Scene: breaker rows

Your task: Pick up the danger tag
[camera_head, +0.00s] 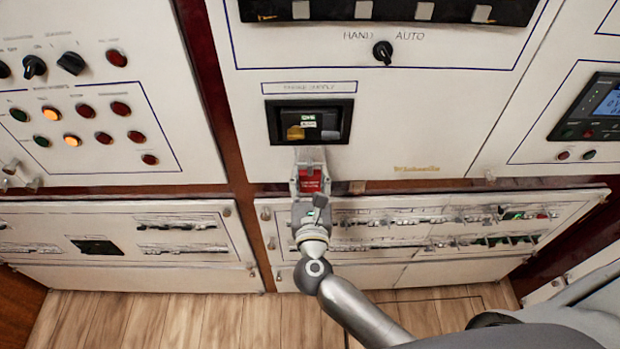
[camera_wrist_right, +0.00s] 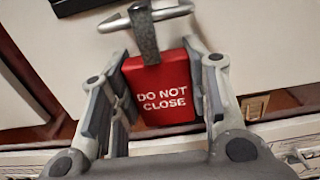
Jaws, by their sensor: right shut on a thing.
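The danger tag (camera_wrist_right: 161,90) is a red block with white "DO NOT CLOSE" lettering and a dark grey strap at its top. In the head view the red tag (camera_head: 310,181) shows between the fingers of my right gripper (camera_head: 309,170), in front of the panel's lower edge. In the right wrist view my right gripper (camera_wrist_right: 158,95) has a finger on each side of the tag and is shut on it. The strap lies over a metal handle bar (camera_wrist_right: 147,18) at the top of that view; whether it is looped there I cannot tell. My left gripper is not in view.
A black breaker window (camera_head: 310,122) sits in the white panel just above the gripper. Below are breaker rows (camera_head: 440,222) in lower panels. A HAND/AUTO knob (camera_head: 382,52) is higher up. The wooden floor (camera_head: 180,320) is clear at lower left.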

